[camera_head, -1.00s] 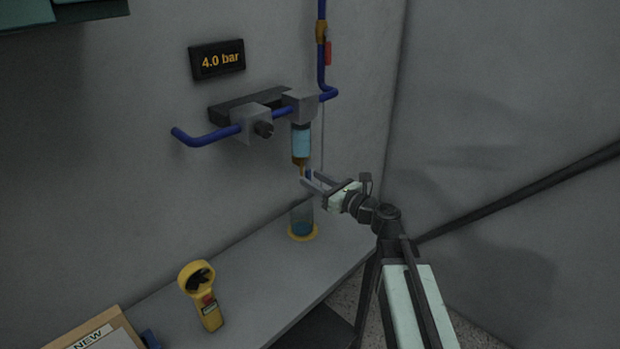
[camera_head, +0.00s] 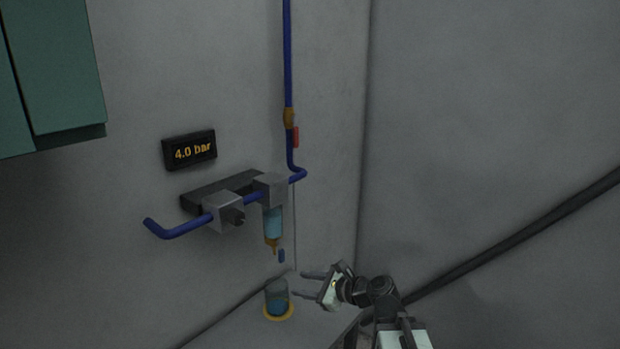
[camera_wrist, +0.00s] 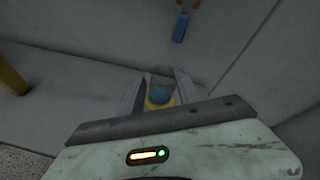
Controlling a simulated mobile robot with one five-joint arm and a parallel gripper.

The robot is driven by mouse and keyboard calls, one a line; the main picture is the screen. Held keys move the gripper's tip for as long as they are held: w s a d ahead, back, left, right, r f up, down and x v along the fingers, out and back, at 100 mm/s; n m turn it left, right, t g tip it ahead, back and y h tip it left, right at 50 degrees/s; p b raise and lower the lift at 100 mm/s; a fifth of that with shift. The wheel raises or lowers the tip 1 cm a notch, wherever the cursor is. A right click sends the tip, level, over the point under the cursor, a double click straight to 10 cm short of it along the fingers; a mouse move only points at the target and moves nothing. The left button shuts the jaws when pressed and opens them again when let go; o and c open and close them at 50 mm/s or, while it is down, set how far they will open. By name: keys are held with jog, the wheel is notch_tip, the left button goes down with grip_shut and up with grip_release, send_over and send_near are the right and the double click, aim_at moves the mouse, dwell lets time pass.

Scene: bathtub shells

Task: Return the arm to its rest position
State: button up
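My gripper (camera_head: 306,285) is at the lower middle of the head view, just right of the clear cup with blue liquid (camera_head: 277,299). Its two fingers are apart with nothing between them. The cup stands on a yellow ring (camera_head: 279,316) on the bench, below the filter bowl (camera_head: 272,224). In the wrist view the fingers (camera_wrist: 160,95) are spread, and the cup (camera_wrist: 160,94) shows beyond them. A small blue drain piece (camera_wrist: 181,28) shows at the top of the wrist view.
A blue pipe (camera_head: 288,70) with a regulator (camera_head: 223,212) runs along the wall. A display (camera_head: 189,151) reads 4.0 bar. A green cabinet (camera_head: 55,65) hangs upper left. The bench (camera_head: 237,325) is below. The right wall carries a dark diagonal bar (camera_head: 520,240).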

jog(key=s+d+f+n+g+h, duration=0.4)
jog(key=s+d+f+n+h, duration=0.1)
jog(key=d+n, duration=0.4)
jog(key=s+d+f+n+g+h+p, duration=0.1)
jog(key=s+d+f+n+g+h, duration=0.3)
jog(key=n, duration=0.7)
jog(key=s+d+f+h, duration=0.2)
jog(key=s+d+f, duration=0.1)
jog(key=d+f, duration=0.1)
jog(key=shift+s+d, duration=0.4)
jog(key=shift+d, duration=0.5)
